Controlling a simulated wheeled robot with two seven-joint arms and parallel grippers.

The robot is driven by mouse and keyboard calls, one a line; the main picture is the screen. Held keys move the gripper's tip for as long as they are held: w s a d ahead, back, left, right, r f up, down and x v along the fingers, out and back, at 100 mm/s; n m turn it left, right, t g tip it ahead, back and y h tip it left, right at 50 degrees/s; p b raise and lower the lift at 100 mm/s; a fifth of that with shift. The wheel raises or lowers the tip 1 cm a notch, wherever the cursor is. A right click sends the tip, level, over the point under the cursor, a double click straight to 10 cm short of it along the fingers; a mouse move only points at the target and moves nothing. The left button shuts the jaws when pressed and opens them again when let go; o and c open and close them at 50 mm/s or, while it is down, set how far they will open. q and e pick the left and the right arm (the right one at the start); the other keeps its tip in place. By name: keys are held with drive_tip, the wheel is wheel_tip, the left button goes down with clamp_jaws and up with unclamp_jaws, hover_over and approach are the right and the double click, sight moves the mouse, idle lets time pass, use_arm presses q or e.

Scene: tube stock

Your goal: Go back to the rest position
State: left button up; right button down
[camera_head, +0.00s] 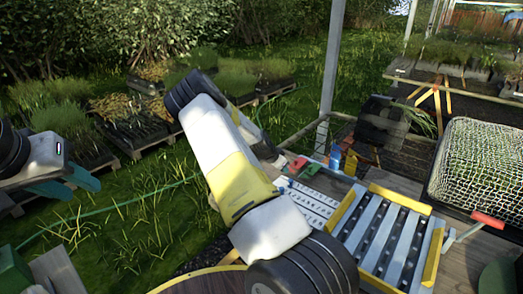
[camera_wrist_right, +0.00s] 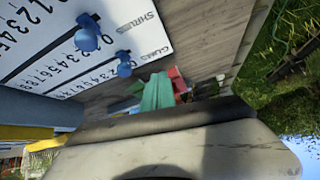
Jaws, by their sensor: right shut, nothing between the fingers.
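My right arm reaches across the middle of the head view, over the workbench (camera_head: 345,187). Its gripper is hidden there behind the arm. In the right wrist view my right gripper (camera_wrist_right: 158,92) shows as teal fingers, shut and empty, above the bench by a white number board (camera_wrist_right: 100,45). Two blue pegs (camera_wrist_right: 88,36) stand on that board. My left gripper (camera_head: 82,188) is at the left edge of the head view, over the grass. Its teal fingers look apart, with nothing between them.
A yellow-framed slatted rack (camera_head: 432,258) lies right of the right arm. A mesh-covered tray (camera_head: 436,170) stands at right. Plant pallets (camera_head: 135,150) stand on grass at back left.

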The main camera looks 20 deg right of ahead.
drive_tip(key=s+a+r+n+t+y, duration=0.1)
drive_tip(key=s+a+r+n+y, duration=0.4)
drive_tip(key=a+r, duration=0.65)
drive_tip(key=s+a+r+n+y, duration=0.1)
drive_tip(key=s+a+r+y, duration=0.2)
drive_tip(key=s+a+r, duration=0.6)
drive_tip(key=s+a+r+n, duration=0.3)
drive_tip(key=s+r, duration=0.2)
drive_tip(key=s, duration=0.1)
drive_tip(key=s+a+r+n+t+y, duration=0.1)
drive_tip(key=s+a+r+n, duration=0.2)
drive_tip(key=s, duration=0.3)
drive_tip(key=s+a+r+n+t, duration=0.1)
drive_tip(key=s+a+r+n, duration=0.2)
drive_tip(key=s+r, duration=0.3)
drive_tip(key=shift+s+a+r, duration=0.3)
drive_tip(key=shift+s, duration=0.2)
